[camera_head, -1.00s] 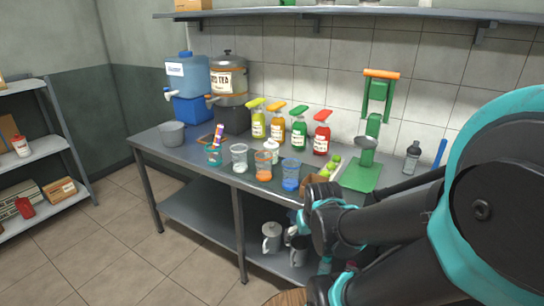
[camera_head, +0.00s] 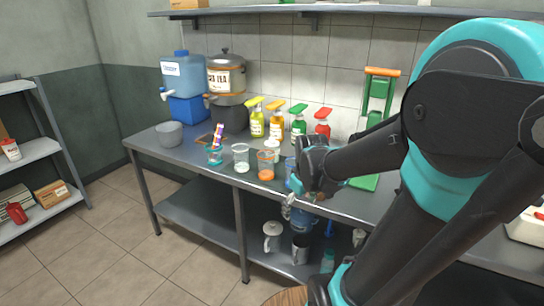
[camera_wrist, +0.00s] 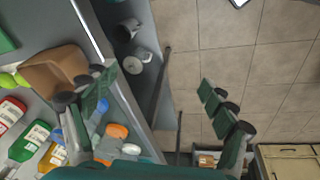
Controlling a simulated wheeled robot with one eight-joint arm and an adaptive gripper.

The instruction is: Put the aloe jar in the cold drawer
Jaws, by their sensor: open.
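I cannot pick out the aloe jar for certain in either view. A small white-topped container (camera_head: 271,145) stands behind the orange-filled cup (camera_head: 266,166) on the steel table (camera_head: 190,151); its label cannot be read. The cold drawer is not recognisable in view. My gripper (camera_head: 293,192) is over the table's front edge, right of the cups in the head view. In the wrist view my gripper (camera_wrist: 155,88) has its fingers wide apart with nothing between them. Floor and the lower shelf show beneath it.
Coloured pump bottles (camera_head: 277,124) stand behind the cups. Mugs (camera_head: 272,235) sit on the lower shelf. Left are a water container (camera_head: 184,73) and tea urn (camera_head: 226,75). The floor in front (camera_head: 150,260) is clear.

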